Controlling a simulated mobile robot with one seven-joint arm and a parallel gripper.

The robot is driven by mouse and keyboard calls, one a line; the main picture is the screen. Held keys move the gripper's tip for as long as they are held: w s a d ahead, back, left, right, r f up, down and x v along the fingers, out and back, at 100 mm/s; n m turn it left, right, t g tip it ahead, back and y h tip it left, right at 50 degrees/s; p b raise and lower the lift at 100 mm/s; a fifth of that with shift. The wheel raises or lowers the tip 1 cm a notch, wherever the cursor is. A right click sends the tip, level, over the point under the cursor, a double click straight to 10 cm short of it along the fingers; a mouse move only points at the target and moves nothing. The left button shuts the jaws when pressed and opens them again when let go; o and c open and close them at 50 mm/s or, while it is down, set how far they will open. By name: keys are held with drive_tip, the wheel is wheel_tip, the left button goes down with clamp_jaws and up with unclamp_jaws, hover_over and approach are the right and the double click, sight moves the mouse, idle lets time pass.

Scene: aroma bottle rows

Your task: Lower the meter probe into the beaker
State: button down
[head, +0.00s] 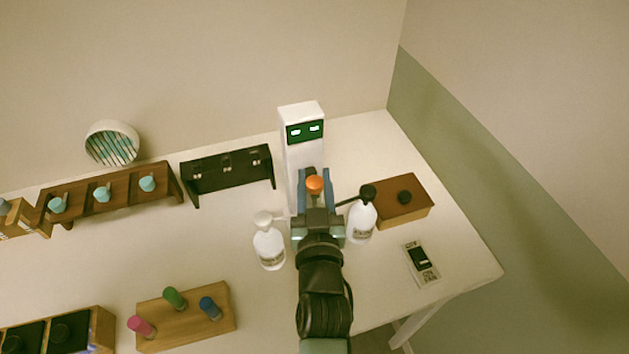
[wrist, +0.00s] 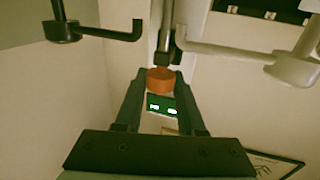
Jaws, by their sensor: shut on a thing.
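The meter (head: 301,160) is a white column with a green lit display, standing at the back of the table. Its display (wrist: 162,106) also shows in the wrist view. My gripper (head: 314,192) is in front of the column, its fingers closed around the probe's orange cap (head: 314,184). In the wrist view the orange cap (wrist: 160,80) sits between the fingertips of my gripper (wrist: 160,76), with a thin grey shaft beyond it. I cannot make out the beaker in either view; my arm and gripper cover the table just below the column.
A white pump bottle (head: 268,246) stands close left of my gripper, a black-topped one (head: 361,222) close right. A brown box (head: 410,208) and a small flat device (head: 421,263) lie farther right. A wooden block with coloured vials (head: 187,318) is front left; a black rack (head: 228,170) is behind.

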drive_tip(key=shift+f, duration=0.6)
drive_tip(key=shift+r, duration=0.1)
drive_tip(key=c, duration=0.5)
unclamp_jaws()
drive_tip(key=shift+s, duration=0.1)
drive_tip(key=s+b, duration=0.2)
drive_tip(key=s, duration=1)
drive_tip(key=shift+s+d, duration=0.35)
drive_tip(key=shift+s, duration=0.05)
drive_tip(key=shift+w, duration=0.1)
